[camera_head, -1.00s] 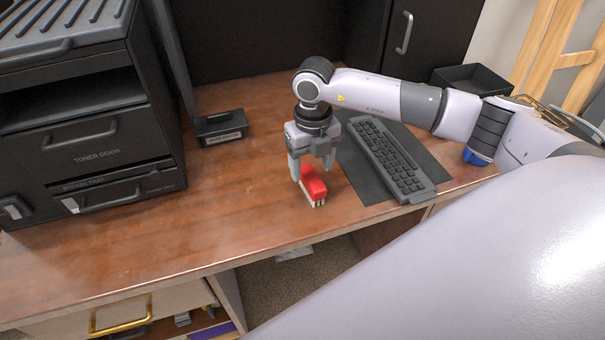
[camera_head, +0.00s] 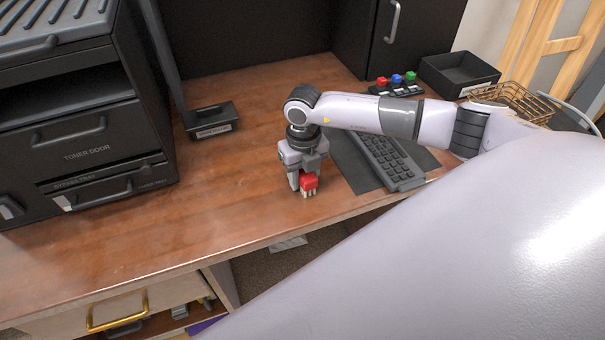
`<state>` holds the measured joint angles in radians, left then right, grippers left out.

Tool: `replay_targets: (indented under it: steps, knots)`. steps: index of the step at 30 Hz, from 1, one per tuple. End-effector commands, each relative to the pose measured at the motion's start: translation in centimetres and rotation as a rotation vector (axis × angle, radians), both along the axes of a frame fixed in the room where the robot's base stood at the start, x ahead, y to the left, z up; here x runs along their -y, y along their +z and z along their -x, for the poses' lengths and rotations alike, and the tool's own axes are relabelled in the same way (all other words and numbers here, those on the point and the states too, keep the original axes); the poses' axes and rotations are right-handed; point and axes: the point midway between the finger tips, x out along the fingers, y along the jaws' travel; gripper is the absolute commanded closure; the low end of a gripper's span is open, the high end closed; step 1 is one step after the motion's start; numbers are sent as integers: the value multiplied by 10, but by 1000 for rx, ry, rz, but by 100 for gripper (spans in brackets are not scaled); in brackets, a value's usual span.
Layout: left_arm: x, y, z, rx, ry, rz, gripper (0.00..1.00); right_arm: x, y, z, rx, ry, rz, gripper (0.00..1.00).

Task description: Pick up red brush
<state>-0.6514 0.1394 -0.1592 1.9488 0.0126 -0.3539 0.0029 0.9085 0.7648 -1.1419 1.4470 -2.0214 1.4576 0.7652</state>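The red brush (camera_head: 309,184) lies on the wooden desk near its front edge, with its pale bristles toward me. My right gripper (camera_head: 307,182) points down at the brush, low over the desk, with its fingers around the brush's far part. That far part is hidden by the gripper. I cannot tell whether the fingers press on the brush or only stand beside it. The brush seems to rest on the desk. My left gripper is not in view.
A black keyboard (camera_head: 380,160) on a dark mat lies right of the gripper. A black printer (camera_head: 85,130) stands at the left, with a small labelled black tray (camera_head: 208,120) beside it. Coloured buttons (camera_head: 397,80), a black bin (camera_head: 455,75) and a wire basket (camera_head: 515,100) are at the back right.

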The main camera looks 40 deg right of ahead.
Motion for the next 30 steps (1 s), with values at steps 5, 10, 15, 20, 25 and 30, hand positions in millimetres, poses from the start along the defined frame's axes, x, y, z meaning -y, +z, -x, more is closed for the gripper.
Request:
replay_targets:
  steps: [5, 10, 15, 20, 25, 30]
  knots:
    - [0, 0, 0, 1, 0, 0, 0, 0, 1, 0, 1, 0, 0, 91]
    - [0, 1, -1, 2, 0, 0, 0, 0, 3, -1, 2, 0, -1, 91]
    - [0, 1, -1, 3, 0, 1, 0, 0, 16, -1, 4, 0, 0, 91]
    - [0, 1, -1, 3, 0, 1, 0, 0, 46, -2, 6, 0, -1, 91]
    - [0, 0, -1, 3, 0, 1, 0, 0, 95, -1, 8, 1, -1, 91]
    - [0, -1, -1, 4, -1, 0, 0, 0, 143, -1, 7, 1, -2, 91]
